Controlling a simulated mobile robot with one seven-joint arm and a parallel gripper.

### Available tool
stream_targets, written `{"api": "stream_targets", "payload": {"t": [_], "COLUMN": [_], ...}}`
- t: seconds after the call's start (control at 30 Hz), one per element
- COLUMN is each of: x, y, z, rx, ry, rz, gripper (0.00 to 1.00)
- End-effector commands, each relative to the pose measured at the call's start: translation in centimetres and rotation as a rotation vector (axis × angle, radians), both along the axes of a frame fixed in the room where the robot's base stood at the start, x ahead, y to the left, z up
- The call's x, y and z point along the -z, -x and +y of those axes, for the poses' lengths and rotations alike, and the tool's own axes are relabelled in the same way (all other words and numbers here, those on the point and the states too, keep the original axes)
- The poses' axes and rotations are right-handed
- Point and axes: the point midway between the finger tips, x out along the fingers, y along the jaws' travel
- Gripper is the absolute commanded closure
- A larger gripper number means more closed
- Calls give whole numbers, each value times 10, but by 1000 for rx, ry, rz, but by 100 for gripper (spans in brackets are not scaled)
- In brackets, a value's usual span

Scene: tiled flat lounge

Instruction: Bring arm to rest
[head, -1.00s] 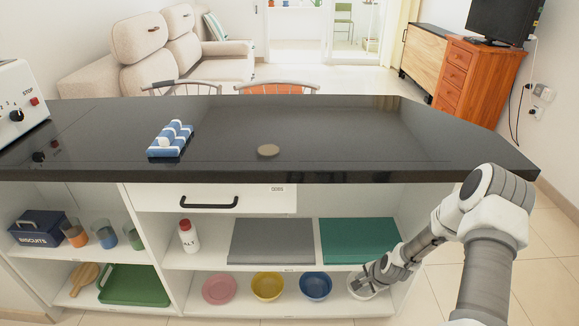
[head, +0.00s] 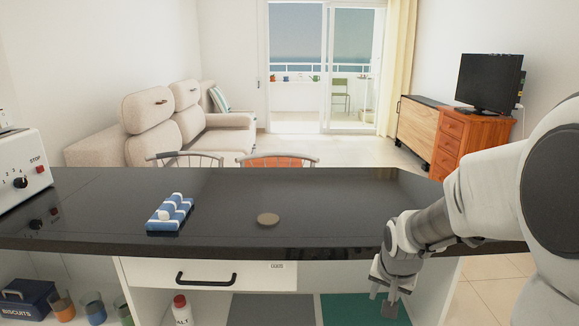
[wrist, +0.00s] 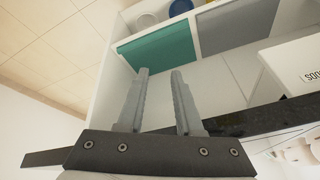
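My gripper (head: 391,293) hangs in front of the right end of the counter, pointing down, just before the shelf with the green box. In the wrist view my gripper (wrist: 158,75) has its two fingers apart, with nothing between them. The arm comes in from the right edge of the head view.
Below are a drawer (head: 215,275), a grey box (head: 270,310) and a green box (head: 345,312). Floor shows at right.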

Motion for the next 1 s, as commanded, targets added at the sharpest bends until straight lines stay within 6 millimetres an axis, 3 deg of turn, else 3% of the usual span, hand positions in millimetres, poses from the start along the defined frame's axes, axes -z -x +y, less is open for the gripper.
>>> {"api": "stream_targets", "payload": {"t": [0.1, 0.4, 0.63, 0.9, 1.0], "x": [-35, -95, -120, -130, -161], "y": [25, 97, 155, 210, 209], "z": [10, 32, 47, 59, 59], "rx": [-62, -215, -335, -459, -457], "ry": [39, 106, 133, 143, 143], "rz": [-16, -40, -66, -95, -87], "gripper": [65, 65, 65, 65, 65]}}
